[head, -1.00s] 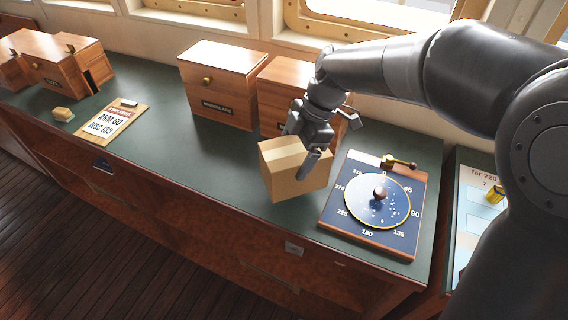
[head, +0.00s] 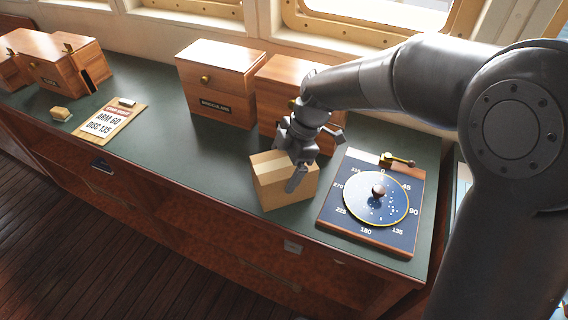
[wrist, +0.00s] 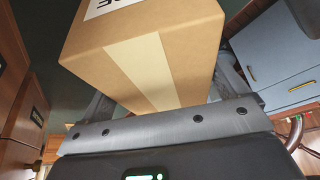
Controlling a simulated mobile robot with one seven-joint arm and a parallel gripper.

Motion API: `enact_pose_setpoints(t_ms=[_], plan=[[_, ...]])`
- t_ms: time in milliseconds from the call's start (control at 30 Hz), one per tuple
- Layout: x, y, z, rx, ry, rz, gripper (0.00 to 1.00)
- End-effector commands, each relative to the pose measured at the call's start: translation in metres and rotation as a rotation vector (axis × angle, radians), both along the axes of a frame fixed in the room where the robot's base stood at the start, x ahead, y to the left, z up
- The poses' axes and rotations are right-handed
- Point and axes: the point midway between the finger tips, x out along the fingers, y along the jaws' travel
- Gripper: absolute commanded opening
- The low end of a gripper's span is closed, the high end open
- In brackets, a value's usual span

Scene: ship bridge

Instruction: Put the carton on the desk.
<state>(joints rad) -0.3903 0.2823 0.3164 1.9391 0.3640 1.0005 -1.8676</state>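The carton (head: 283,188) is a tan cardboard box with a paler tape strip. It is over the front part of the green desk (head: 185,143), left of the dial board. My gripper (head: 296,172) is shut on the carton, with one finger against its near right side. The wrist view shows the carton (wrist: 150,50) filling the space between the fingers, with part of a dark-lettered white label at its top. I cannot tell whether its underside touches the desk.
The dial board (head: 370,203) with a brass lever stands close right of the carton. Behind are a wooden binoculars box (head: 220,84) and another wooden box (head: 277,88). A clipboard (head: 109,121) and small block (head: 61,114) lie left. Desk between is clear.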

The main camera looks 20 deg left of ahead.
Motion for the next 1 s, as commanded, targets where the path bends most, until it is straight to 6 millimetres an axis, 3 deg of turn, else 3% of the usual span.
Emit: enact_pose_setpoints(t_ms=[100,433,800,1000], plan=[[0.000,0.000,0.000,0.000,0.000,0.000,1.00],[0.002,-0.002,0.010,0.001,-0.001,-0.001,1.00],[0.023,-0.022,0.078,0.002,-0.005,-0.002,1.00],[0.030,-0.030,0.105,0.000,-0.001,0.000,1.00]])
